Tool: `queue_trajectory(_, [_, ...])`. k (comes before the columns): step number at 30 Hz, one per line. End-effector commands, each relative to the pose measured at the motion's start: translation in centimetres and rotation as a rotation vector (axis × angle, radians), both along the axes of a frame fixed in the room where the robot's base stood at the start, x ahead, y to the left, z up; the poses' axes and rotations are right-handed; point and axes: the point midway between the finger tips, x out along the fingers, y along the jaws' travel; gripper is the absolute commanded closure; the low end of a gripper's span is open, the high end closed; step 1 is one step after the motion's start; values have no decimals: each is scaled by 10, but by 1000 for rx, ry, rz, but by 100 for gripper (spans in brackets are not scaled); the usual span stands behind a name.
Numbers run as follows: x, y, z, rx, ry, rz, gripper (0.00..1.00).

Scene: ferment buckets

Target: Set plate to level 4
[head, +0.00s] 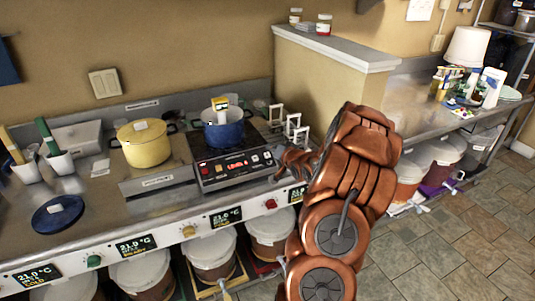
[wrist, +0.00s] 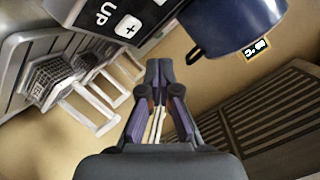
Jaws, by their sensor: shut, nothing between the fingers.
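The black cooking plate (head: 232,160) stands on the steel counter, with a front panel of buttons and a small red display (head: 236,163) too small to read. A blue pot (head: 223,128) sits on the plate; it also shows at the top of the wrist view (wrist: 232,22). My gripper (head: 283,165) is shut and empty, close to the right end of the panel. In the wrist view the shut fingertips (wrist: 158,66) are below a white "+" button (wrist: 128,26) beside the letters "UP". I cannot tell whether the fingers touch the panel.
White-handled baskets (head: 292,124) stand right of the plate, near my gripper; their handles (wrist: 90,110) show left of the fingers. A yellow pot (head: 145,144) is to the left. A blue lid (head: 58,213) lies on the counter. Lidded buckets (head: 212,254) stand below.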

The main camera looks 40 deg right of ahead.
Motion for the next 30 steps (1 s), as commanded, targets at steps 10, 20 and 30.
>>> queue_trajectory(10, [-10,4,19,1,1,0,100])
queue_trajectory(20, [-10,3,19,1,0,-1,100])
queue_trajectory(30, [-4,16,22,-21,48,13,100])
